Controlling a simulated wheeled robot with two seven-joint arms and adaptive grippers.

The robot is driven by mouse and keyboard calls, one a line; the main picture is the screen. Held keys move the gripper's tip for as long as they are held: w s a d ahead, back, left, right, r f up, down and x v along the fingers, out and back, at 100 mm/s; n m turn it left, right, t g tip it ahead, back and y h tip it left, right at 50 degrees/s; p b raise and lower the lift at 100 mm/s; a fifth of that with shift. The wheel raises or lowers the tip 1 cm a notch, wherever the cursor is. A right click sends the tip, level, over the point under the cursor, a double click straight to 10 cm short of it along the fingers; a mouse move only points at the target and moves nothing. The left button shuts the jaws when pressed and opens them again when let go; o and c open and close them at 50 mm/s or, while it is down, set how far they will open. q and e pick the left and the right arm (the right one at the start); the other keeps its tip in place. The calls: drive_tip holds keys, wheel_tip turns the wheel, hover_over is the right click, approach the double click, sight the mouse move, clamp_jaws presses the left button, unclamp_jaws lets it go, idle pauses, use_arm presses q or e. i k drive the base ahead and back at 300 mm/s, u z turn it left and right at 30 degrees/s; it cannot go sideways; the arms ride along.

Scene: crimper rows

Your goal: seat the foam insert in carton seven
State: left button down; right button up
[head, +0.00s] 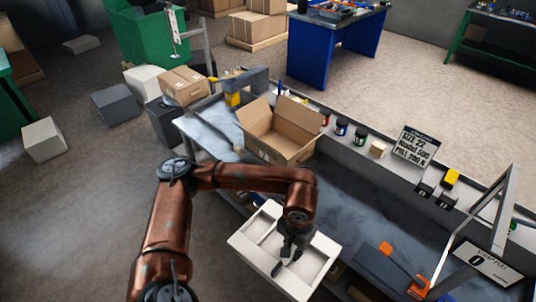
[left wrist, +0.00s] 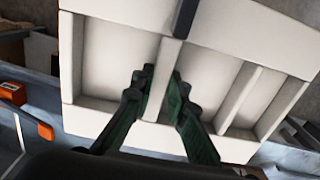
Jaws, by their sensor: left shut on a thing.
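The foam insert (head: 318,268) is a white tray-like block with several recesses, in the lower middle of the head view. My left gripper (head: 286,260) is shut on one of its inner dividing walls. In the left wrist view the insert (left wrist: 90,120) fills most of the picture, with the green fingers of the left gripper (left wrist: 157,90) on either side of the divider. An open cardboard carton (head: 272,142) stands upright on the bench beyond my left arm, its flaps raised. The insert is outside the carton, nearer to me. No number shows on the carton. My right gripper is out of view.
The grey bench (head: 345,205) has clear surface right of the carton. Small jars (head: 341,127) and a sign (head: 417,145) line its back ledge. An orange-handled tool (head: 417,287) and a metal frame (head: 480,225) stand at right. A closed box (head: 184,86) is beyond the left end.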

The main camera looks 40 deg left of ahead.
sight(287, 138)
drive_tip(key=u, duration=2.55)
drive_tip(key=i, duration=1.8)
drive_tip(key=z, duration=2.8)
